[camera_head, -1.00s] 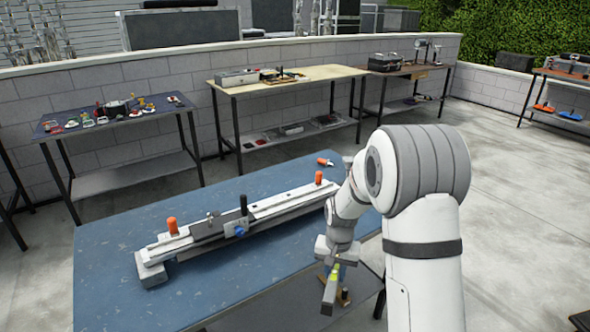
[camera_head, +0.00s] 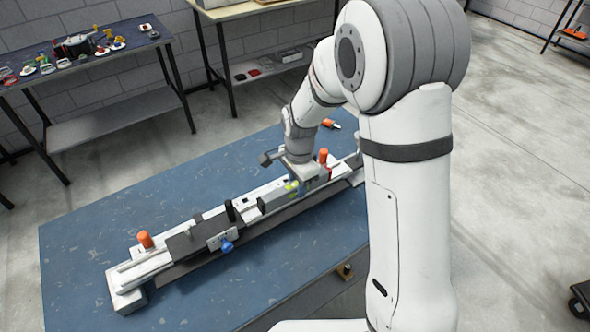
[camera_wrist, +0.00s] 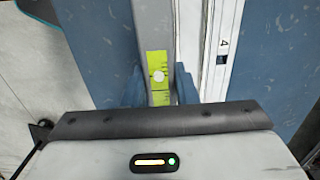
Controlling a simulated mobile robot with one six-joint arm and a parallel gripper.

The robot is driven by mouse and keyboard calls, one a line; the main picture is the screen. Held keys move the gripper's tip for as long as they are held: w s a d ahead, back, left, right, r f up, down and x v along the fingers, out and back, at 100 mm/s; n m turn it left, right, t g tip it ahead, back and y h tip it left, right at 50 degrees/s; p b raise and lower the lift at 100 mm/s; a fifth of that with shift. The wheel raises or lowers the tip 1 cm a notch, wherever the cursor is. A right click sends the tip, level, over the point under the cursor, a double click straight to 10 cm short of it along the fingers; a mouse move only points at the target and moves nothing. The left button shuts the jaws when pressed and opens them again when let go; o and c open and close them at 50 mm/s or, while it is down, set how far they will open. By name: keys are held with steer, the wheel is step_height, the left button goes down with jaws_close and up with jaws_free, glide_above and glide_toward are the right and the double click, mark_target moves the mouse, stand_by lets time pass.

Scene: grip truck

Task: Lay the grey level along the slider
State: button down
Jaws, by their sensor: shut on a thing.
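The grey level (camera_head: 272,201) has yellow-green marks and is held in my gripper (camera_head: 299,188), over the right half of the slider. The slider is a long white rail (camera_head: 135,271) on the blue table, with a dark carriage (camera_head: 190,240) left of the level. The level runs roughly along the rail; I cannot tell whether it touches it. In the wrist view, the blue fingers of my gripper (camera_wrist: 159,88) are shut on both sides of the level (camera_wrist: 158,28). The white rail (camera_wrist: 218,50) lies just right of it, nearly parallel. The gripper hides part of the level.
Orange knobs stand near the rail's left (camera_head: 145,239) and right (camera_head: 323,155) ends. A black knob (camera_head: 230,210) and a blue knob (camera_head: 226,246) are on the carriage. An orange-handled tool (camera_head: 331,124) lies behind. The blue table (camera_head: 75,245) is clear at left.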

steer(key=shift+s+f+b, duration=0.15)
steer(key=shift+f+b, duration=0.2)
steer(key=shift+f, duration=0.05)
steer(key=shift+a+f+b, duration=0.15)
steer(key=shift+f+b, duration=1.8)
steer(key=shift+f, duration=0.9)
steer(key=c, duration=1.1)
jaws_free()
steer(key=shift+s, duration=0.1)
steer(key=shift+o, duration=0.2)
step_height(320, 180, up, 8)
steer(key=shift+f, duration=0.1)
